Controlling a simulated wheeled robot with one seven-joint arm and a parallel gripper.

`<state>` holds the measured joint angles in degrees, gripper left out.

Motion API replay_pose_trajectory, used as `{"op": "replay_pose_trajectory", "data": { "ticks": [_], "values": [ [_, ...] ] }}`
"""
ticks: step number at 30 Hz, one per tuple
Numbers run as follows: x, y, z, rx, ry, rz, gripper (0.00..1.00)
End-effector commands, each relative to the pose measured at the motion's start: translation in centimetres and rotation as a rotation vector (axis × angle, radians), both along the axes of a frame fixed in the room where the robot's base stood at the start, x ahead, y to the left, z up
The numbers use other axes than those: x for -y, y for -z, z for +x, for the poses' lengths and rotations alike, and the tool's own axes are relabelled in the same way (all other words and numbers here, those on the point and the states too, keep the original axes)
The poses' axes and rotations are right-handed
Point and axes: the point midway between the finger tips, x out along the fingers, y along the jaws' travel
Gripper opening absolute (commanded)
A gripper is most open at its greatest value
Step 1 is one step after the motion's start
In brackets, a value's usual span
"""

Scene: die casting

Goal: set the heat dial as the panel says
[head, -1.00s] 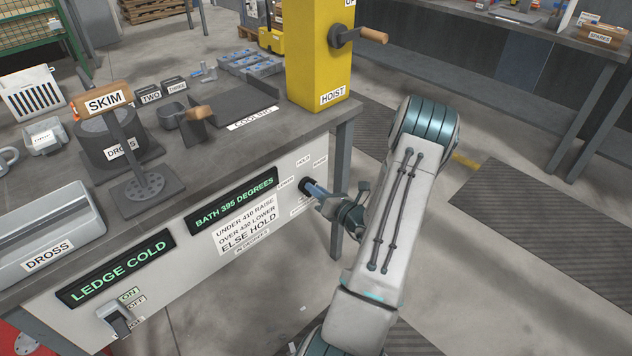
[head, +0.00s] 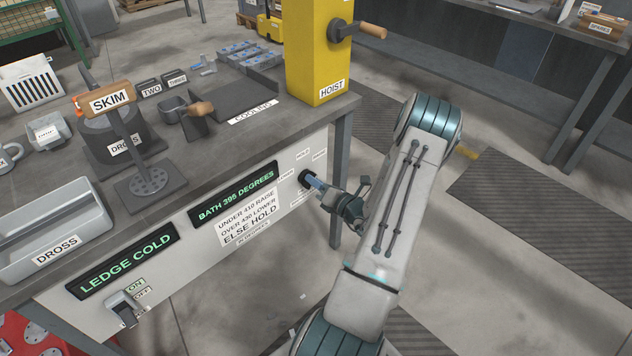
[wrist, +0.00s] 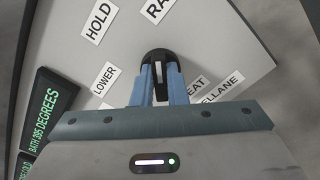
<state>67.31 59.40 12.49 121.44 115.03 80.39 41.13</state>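The heat dial (wrist: 155,58) is a dark round knob with a white mark, on the pale front panel (head: 180,290). My gripper (wrist: 160,88) has its two blue fingers on either side of the dial, close against it. In the head view my gripper (head: 316,184) reaches the dial from the right. HOLD (wrist: 98,22), LOWER (wrist: 105,78) and a partly cut-off RAISE (wrist: 158,8) label surround the dial. The dial's exact setting is hard to tell. The display (head: 236,194) reads BATH 395 DEGREES. The sign (head: 247,218) reads UNDER 410 RAISE, OVER 430 LOWER, ELSE HOLD.
Another display (head: 128,262) reads LEDGE COLD, above an ON/OFF switch (head: 125,308). The bench top holds a DROSS tray (head: 55,235), a skimmer (head: 150,182) and a yellow hoist post (head: 320,50) with a crank. Floor right of my arm is clear.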

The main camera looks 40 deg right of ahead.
Motion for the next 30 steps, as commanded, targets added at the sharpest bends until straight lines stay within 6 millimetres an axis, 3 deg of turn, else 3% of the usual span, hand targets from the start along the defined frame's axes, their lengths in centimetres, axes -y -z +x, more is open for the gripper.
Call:
{"op": "replay_pose_trajectory", "data": {
  "ticks": [1,3,14,30],
  "values": [
    [0.0,0.2,-0.1,-0.004,0.001,0.004,0.24],
    [0.0,0.1,-0.1,-0.004,0.001,0.003,0.35],
    [0.1,0.0,-0.7,-0.002,0.002,0.001,0.35],
    [0.9,0.0,-11.5,-0.003,0.004,0.004,0.35]
  ]
}}
